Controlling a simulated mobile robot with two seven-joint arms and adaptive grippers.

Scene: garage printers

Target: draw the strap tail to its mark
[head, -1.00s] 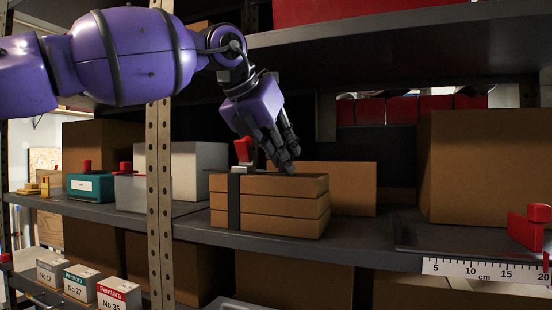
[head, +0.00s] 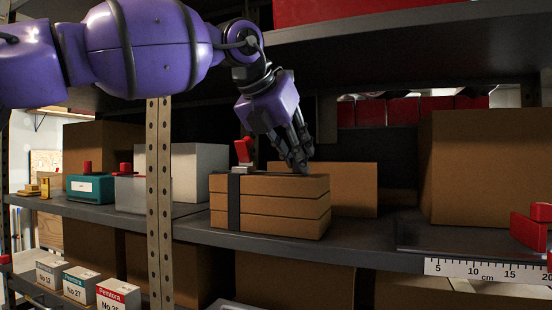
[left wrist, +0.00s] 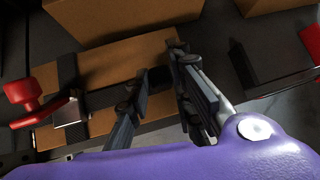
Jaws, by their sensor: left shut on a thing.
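A stack of brown boards or flat boxes (head: 280,205) sits on the middle shelf with a dark strap (head: 233,205) down its front. A metal buckle with a red lever (head: 243,152) is on top; the red lever (left wrist: 25,98) and buckle (left wrist: 70,114) also show in the left wrist view. The dark strap tail (left wrist: 103,96) runs from the buckle across the top to my left gripper (left wrist: 158,75). My left gripper (head: 302,168) is shut on the tail, low over the stack's right half. I cannot make out the mark. My right gripper is not in view.
A shelf post (head: 159,200) stands left of the stack. A cardboard box (head: 350,185) is close behind it, and a large box (head: 480,165) stands right. A centimetre scale (head: 485,270) and a red part (head: 528,230) are at the right front. Another shelf (head: 400,45) is overhead.

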